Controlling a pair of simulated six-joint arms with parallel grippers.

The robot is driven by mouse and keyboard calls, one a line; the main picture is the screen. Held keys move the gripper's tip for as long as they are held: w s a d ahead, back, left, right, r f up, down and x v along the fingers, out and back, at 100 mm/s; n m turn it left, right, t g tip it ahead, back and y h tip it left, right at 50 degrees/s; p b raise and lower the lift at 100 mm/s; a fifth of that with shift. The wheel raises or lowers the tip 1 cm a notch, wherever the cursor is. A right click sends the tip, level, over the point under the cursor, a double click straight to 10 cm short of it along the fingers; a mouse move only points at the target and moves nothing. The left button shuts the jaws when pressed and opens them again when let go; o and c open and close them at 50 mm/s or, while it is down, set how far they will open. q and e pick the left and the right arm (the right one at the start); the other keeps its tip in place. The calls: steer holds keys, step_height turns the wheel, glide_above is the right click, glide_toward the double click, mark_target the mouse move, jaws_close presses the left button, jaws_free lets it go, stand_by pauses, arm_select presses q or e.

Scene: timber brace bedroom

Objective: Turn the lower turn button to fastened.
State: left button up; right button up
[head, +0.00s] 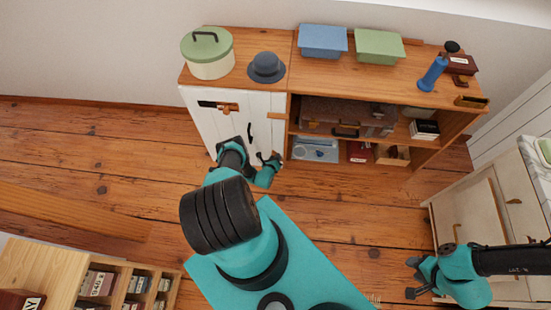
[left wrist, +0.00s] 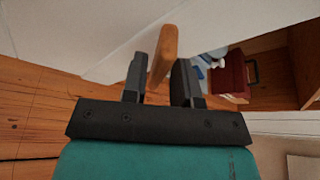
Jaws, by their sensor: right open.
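The white cabinet door (head: 203,124) stands at the left end of the wooden cabinet. An upper wooden turn button (head: 276,115) lies across the door's right edge. My left gripper (head: 272,160) is low at that edge and hides the lower turn button in the head view. My right gripper (head: 416,278) is open and empty, far off at the lower right.
Open shelves to the right hold a suitcase (head: 330,112), a blue-grey box (head: 315,150) and a red box (head: 357,152). A pale cabinet (head: 478,215) stands at the right.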

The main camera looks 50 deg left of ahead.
arm_select(q)
jaws_close()
steer(key=shift+n, duration=0.3)
steer(key=shift+s+a+f+n+t+h, duration=0.1)
steer(key=shift+n+t+h, duration=0.15)
steer(key=shift+n+t, duration=0.5)
steer(key=shift+s+a+f+n+t+h, duration=0.1)
steer(key=shift+n+t+h, duration=0.2)
steer(key=shift+n, duration=0.75)
steer(key=shift+o, duration=1.3)
jaws_free()
